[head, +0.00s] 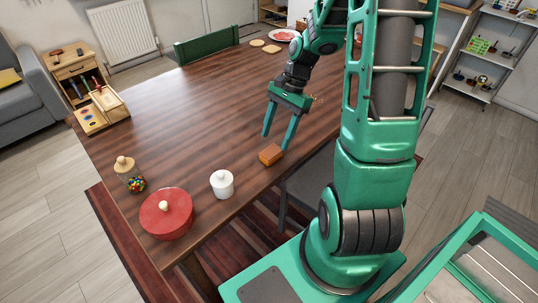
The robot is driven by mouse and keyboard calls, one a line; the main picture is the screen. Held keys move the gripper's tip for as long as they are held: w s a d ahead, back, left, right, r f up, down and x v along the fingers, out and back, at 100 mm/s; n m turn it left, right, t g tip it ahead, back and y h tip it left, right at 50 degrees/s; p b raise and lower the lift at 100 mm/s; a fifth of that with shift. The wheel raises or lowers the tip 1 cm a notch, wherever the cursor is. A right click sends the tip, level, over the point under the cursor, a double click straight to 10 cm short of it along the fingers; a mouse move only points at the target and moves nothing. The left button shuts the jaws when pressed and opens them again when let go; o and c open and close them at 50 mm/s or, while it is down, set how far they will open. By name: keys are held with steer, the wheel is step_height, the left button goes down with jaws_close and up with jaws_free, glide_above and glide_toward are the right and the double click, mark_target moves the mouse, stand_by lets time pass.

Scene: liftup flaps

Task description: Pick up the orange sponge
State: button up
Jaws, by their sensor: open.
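The orange sponge (271,154) is a small block lying on the brown wooden table (180,110), close to its right edge. My gripper (277,142) points down with its two green fingers spread apart. The fingertips are just beyond and above the sponge in the head view. The right fingertip appears close to the sponge; I cannot tell whether it touches. Nothing is between the fingers.
A wooden box (102,108) sits at the table's left end. A grey chair (310,190) is beside the near edge. The table's middle is clear.

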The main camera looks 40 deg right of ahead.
mark_target(270, 151)
steer(key=shift+x, duration=2.35)
steer(key=c, duration=1.1)
steer(key=shift+r, duration=0.1)
steer(key=shift+r, duration=0.45)
steer(key=r, duration=0.3)
steer(key=shift+s+a+r, duration=0.35)
steer(key=shift+s+r, duration=0.05)
steer(key=s+a+r, duration=0.4)
steer(key=s+a, duration=0.1)
steer(key=s+a+r, duration=0.2)
steer(key=shift+s+a+r, duration=0.1)
steer(key=shift+s+a, duration=0.15)
steer(key=shift+a, duration=0.05)
